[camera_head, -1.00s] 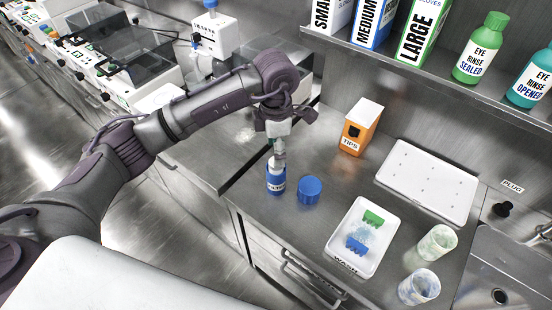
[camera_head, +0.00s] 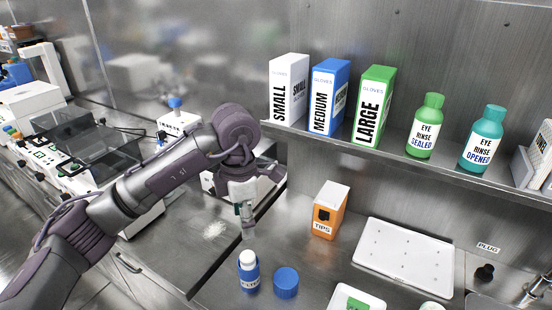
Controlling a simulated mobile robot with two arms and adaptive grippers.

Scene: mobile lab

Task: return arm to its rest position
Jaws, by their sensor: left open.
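My left arm comes in from the left and bends down over the steel counter. Its gripper (camera_head: 247,232) is open and points down, just above a small blue bottle (camera_head: 249,282) with a white top. A gap shows between the fingertips and the bottle. A round blue cap (camera_head: 286,283) lies on the counter just right of the bottle. My right gripper is not in view.
An orange tips box (camera_head: 328,212) and a white board (camera_head: 405,257) stand to the right. A shelf (camera_head: 390,160) above holds glove boxes and eye rinse bottles. Lab machines (camera_head: 85,150) line the left counter. A white tray (camera_head: 356,299) is cut off below.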

